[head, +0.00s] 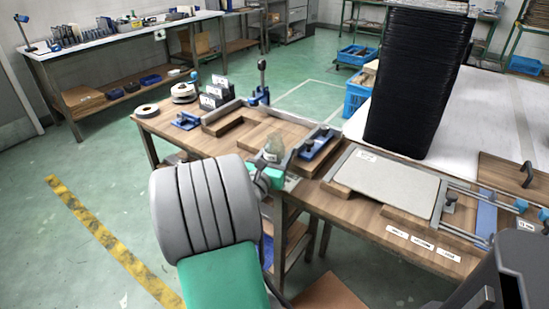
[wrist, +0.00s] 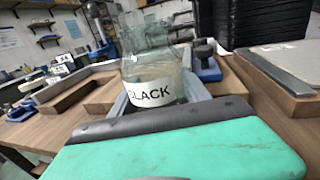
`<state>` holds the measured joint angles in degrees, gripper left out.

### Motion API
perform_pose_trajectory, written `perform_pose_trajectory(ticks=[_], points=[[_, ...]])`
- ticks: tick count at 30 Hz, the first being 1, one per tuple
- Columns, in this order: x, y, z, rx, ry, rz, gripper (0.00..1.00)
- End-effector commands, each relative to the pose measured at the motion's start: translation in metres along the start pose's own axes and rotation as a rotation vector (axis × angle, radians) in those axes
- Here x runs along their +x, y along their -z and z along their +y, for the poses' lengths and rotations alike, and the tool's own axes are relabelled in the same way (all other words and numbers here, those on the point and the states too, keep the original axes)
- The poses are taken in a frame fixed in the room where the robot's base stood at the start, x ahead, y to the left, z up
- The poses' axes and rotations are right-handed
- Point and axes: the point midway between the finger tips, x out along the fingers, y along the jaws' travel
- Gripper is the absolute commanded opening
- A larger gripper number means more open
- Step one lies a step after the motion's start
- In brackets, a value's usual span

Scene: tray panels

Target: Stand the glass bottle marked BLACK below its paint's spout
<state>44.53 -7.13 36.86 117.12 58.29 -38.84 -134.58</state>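The clear glass bottle marked BLACK (wrist: 152,93) stands close in front of my gripper in the wrist view. It has a white band with dark letters, and its lower end is hidden behind my gripper's green and dark body. The bottle also shows in the head view (head: 272,148), near the bench's front edge. My gripper (head: 276,168) has a grey finger on each side of the bottle, and both look to be against the glass. Black holders with white labels (head: 215,95) stand farther back on the bench; they show at left in the wrist view (wrist: 60,66), their labels too small to read. I cannot make out a spout.
The wooden bench (head: 365,212) carries a wooden frame (head: 225,118), a blue clamp (head: 262,90), a grey board (head: 385,180) and tape rolls (head: 184,92). A tall black tray stack (head: 415,85) rises behind.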

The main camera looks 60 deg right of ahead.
Motion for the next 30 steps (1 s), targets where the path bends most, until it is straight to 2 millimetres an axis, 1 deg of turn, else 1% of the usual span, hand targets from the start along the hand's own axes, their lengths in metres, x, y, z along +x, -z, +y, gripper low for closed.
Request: perform_pose_trajectory(ticks=[1,2,18,19,25,28,30], points=[[0.000,0.000,0.000,0.000,0.000,0.000,0.48],[0.000,0.000,0.000,0.000,0.000,0.000,0.46],[0.000,-0.001,0.000,0.000,0.000,-0.001,0.01],[0.000,-0.001,0.000,0.000,0.000,-0.001,0.00],[0.000,-0.003,0.000,0.001,0.000,-0.001,0.00],[0.000,-0.011,0.000,0.002,0.000,-0.002,0.00],[0.000,-0.021,0.000,0.001,0.000,-0.002,0.00]])
